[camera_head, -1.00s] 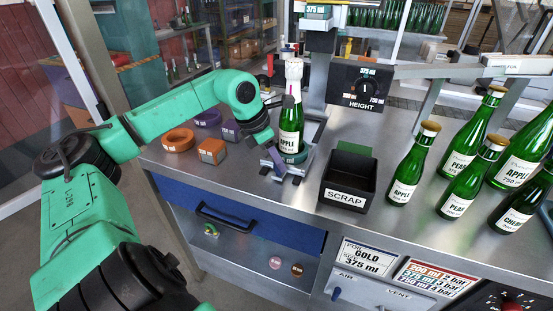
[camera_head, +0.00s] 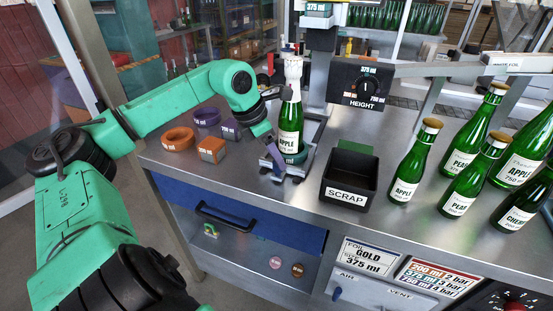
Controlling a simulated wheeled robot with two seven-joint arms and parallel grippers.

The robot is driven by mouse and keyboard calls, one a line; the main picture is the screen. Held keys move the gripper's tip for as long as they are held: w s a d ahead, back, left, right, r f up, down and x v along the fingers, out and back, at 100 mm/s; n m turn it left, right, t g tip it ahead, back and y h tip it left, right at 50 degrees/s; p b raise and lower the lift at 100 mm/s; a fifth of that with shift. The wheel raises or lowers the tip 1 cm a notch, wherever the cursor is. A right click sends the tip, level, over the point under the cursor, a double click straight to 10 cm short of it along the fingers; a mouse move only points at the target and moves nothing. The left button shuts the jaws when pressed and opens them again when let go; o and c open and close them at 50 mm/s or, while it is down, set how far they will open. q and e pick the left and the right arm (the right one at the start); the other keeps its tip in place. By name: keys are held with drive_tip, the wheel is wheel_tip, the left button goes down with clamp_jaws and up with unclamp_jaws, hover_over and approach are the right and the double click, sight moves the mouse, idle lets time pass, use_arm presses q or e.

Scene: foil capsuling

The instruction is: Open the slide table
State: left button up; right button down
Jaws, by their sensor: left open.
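The slide table (camera_head: 300,168) is a small grey metal plate with a teal ring-shaped seat on the steel bench. An apple bottle (camera_head: 290,118) with a white foil top stands upright on it. My left gripper (camera_head: 272,168) is at the left front of the slide table, low and close to the bottle's base. It is open, with nothing seen between its fingers; I cannot tell whether it touches the plate. My right gripper is not in view.
A black scrap bin (camera_head: 349,180) stands right of the slide table. Several green bottles (camera_head: 460,175) crowd the bench's right side. Orange and purple rings and blocks (camera_head: 211,149) lie to the left. A height dial box (camera_head: 364,85) hangs above. A blue drawer (camera_head: 240,225) is below.

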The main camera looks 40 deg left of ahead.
use_arm(q)
drive_tip(key=shift+s+a+r+b, duration=0.15)
drive_tip(key=shift+s+r+b, duration=0.25)
drive_tip(key=shift+b, duration=0.35)
drive_tip(key=v, duration=1.2)
drive_tip(key=shift+r, duration=0.25)
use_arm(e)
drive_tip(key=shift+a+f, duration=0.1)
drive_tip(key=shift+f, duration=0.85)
use_arm(q)
drive_tip(key=shift+w+p, duration=0.1)
drive_tip(key=shift+p, duration=0.2)
